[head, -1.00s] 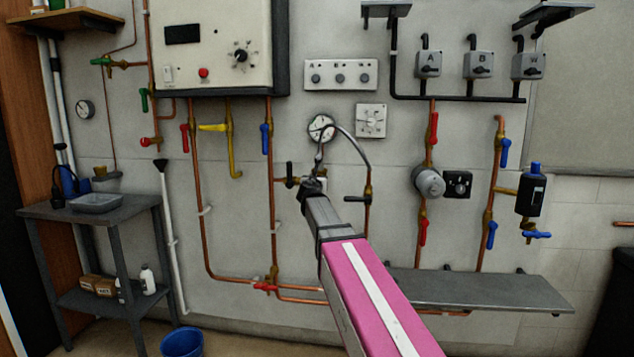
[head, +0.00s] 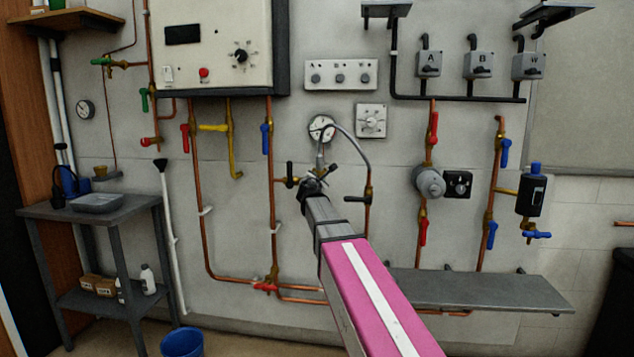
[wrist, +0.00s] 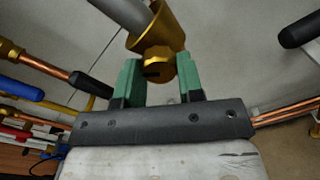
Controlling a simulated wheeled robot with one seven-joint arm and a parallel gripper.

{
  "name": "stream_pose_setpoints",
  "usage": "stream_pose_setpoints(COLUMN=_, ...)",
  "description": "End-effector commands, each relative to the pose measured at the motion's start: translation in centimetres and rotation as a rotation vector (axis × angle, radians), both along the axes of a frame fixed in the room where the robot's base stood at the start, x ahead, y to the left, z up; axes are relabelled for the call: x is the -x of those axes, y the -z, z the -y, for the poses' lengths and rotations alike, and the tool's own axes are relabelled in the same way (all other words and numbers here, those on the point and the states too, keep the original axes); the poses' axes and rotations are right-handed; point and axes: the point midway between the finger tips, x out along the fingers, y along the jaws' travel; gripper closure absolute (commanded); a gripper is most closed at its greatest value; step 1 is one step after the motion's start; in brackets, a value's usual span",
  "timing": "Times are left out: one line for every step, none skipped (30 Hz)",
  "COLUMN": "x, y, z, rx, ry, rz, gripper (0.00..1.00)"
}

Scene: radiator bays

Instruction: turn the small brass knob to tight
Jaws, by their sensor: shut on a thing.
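The small brass knob (wrist: 157,62) shows in the wrist view, below a larger brass fitting (wrist: 152,28) with a grey pipe or hose running from it. My gripper (wrist: 159,75) has a green finger on each side of the knob and is shut on it. A dark slot or mark shows on the knob's face. In the head view my gripper (head: 316,184) is at the filling loop, below the round white gauge (head: 321,128), and its wrist hides the knob there. I cannot read the knob's tight mark.
Black lever handles (head: 290,172) flank my gripper on the copper pipes; another black handle (wrist: 300,30) is at the wrist view's upper right. The grey hose (head: 356,147) arches close to my gripper. A grey shelf (head: 480,290) juts out at lower right.

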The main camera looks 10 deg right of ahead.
Motion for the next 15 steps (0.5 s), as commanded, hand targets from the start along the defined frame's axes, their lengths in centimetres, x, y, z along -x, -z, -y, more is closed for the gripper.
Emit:
stream_pose_setpoints(x=0.01, y=0.01, z=0.0, rx=-0.043, ry=0.001, rz=0.013, gripper=0.89)
stream_pose_setpoints(x=0.02, y=0.01, z=0.0, rx=-0.071, ry=0.001, rz=0.022, gripper=0.89)
stream_pose_setpoints(x=0.02, y=0.01, z=0.0, rx=-0.107, ry=0.001, rz=0.034, gripper=0.89)
stream_pose_setpoints(x=0.01, y=0.0, z=0.0, rx=-0.133, ry=0.001, rz=0.043, gripper=0.89)
stream_pose_setpoints(x=0.02, y=0.0, z=-0.01, rx=-0.161, ry=0.001, rz=0.052, gripper=0.89)
stream_pose_setpoints(x=0.02, y=-0.01, z=-0.01, rx=-0.197, ry=0.001, rz=0.063, gripper=0.89)
stream_pose_setpoints(x=0.02, y=-0.01, z=-0.01, rx=-0.224, ry=0.001, rz=0.072, gripper=0.89)
stream_pose_setpoints(x=0.01, y=-0.01, z=-0.02, rx=-0.251, ry=0.001, rz=0.081, gripper=0.89)
stream_pose_setpoints(x=0.01, y=-0.01, z=-0.02, rx=-0.287, ry=0.001, rz=0.093, gripper=0.89)
stream_pose_setpoints(x=0.01, y=-0.01, z=-0.02, rx=-0.314, ry=0.001, rz=0.101, gripper=0.89)
stream_pose_setpoints(x=0.01, y=-0.01, z=-0.02, rx=-0.342, ry=0.001, rz=0.11, gripper=0.89)
stream_pose_setpoints(x=0.01, y=-0.03, z=-0.02, rx=-0.378, ry=0.001, rz=0.122, gripper=0.89)
stream_pose_setpoints(x=0.01, y=-0.03, z=-0.02, rx=-0.404, ry=0.001, rz=0.131, gripper=0.89)
stream_pose_setpoints(x=0.01, y=-0.03, z=-0.02, rx=-0.432, ry=0.001, rz=0.14, gripper=0.89)
stream_pose_setpoints(x=0.01, y=-0.03, z=-0.03, rx=-0.468, ry=0.001, rz=0.151, gripper=0.89)
